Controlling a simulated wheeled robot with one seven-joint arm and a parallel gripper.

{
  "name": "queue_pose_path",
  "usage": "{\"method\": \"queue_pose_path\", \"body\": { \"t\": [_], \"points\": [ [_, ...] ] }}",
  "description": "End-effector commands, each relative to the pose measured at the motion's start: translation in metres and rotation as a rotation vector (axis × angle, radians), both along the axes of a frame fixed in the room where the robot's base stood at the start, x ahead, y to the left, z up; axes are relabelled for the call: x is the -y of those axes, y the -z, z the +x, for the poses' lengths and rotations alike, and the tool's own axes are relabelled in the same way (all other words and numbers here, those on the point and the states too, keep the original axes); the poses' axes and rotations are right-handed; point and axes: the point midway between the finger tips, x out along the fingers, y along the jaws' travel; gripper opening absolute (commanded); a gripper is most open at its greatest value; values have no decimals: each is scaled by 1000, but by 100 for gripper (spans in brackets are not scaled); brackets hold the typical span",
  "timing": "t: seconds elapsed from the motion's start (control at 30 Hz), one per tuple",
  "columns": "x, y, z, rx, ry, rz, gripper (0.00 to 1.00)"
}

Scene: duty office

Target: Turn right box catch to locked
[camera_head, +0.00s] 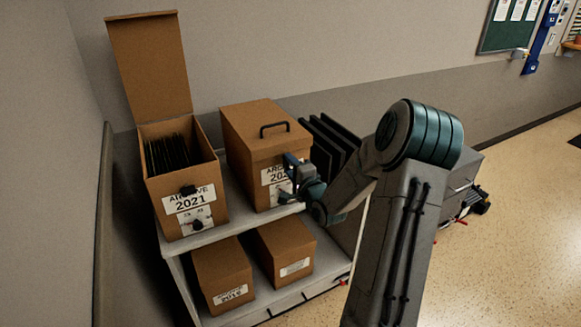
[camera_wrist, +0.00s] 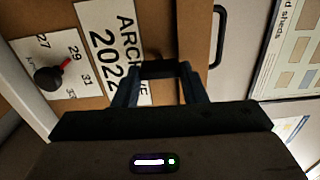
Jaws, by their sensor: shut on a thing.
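The right box (camera_head: 240,148) is a brown archive box with its lid down and a black handle on top. Its label (camera_wrist: 104,45) reads "ARCHIVE 2022" in the wrist view. My gripper (camera_head: 293,170) is at the front of this box, in front of the label. In the wrist view the two fingers of my gripper (camera_wrist: 161,82) are shut on a small black catch (camera_wrist: 160,68) near the label's end. The fingers hide part of the catch, and I cannot tell its exact angle.
A black dial (camera_wrist: 48,78) with a red pointer sits among numbers on the box front. The left box (camera_head: 180,200), labelled 2021, stands open with its lid up. Black binders (camera_head: 330,140) stand to the right. Two smaller boxes (camera_head: 222,275) sit on the lower shelf.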

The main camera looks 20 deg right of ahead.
Motion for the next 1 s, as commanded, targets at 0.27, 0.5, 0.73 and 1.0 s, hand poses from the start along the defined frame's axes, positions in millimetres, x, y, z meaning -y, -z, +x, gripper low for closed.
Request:
{"method": "queue_pose_path", "body": {
  "t": [0.27,0.5,0.73,1.0],
  "points": [
    [0,1,0,-2,1,1,60],
    [0,0,-1,-1,0,0,60],
    [1,1,-23,-2,2,-1,60],
    [3,1,-86,-3,4,0,60]
  ]
}}
